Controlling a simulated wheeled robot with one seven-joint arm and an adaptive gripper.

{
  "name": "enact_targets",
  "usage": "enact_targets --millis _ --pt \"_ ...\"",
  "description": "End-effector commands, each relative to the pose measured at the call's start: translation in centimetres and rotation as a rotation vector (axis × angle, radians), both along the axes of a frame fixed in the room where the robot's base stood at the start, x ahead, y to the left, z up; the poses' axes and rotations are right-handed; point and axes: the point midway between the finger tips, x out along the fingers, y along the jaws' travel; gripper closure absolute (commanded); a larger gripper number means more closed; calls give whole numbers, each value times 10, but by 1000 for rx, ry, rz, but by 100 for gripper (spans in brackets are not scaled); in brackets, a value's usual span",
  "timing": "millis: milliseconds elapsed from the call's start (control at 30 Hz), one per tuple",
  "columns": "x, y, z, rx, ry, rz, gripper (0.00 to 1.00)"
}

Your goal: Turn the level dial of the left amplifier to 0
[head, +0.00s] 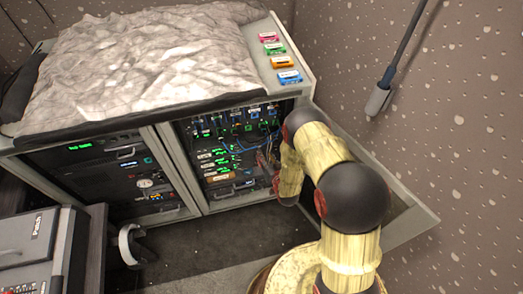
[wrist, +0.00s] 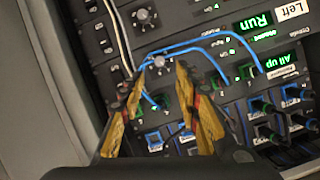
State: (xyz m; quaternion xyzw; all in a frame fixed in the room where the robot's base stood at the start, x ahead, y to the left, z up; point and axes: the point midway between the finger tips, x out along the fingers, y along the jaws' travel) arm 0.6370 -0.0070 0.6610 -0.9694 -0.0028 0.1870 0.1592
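In the wrist view, a small grey dial (wrist: 160,63) on a dark panel shows just beyond and between my gripper's fingertips (wrist: 162,74). The fingers are apart, one on each side of the dial in the picture; I cannot tell whether they touch it. A second round dial (wrist: 143,16) sits farther up. A label reading "Left" (wrist: 291,10) is at the upper right, near a green "Run" display (wrist: 258,22). In the head view, my gripper (head: 267,162) is small and dark at the right rack bay (head: 222,180), partly hidden by my arm. The dial's setting is too small to read.
Blue cables (wrist: 205,42) arch across the panel close to my fingers. An "All up" display (wrist: 277,64) and several connectors lie at the lower right. An open cabinet door (head: 385,200) stands right of my arm. A microphone (head: 378,100) hangs at right.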

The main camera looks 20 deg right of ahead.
Motion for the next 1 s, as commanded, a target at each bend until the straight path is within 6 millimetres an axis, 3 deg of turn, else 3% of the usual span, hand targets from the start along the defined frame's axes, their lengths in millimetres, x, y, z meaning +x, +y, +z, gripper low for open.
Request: enact_targets --millis 200,433,800,1000 --pt "32 3 -15 -1 0 1 67" --pt "56 4 -24 -1 2 1 67" --pt "62 4 -25 -1 2 0 67" --pt "61 4 -25 -1 2 0 78"
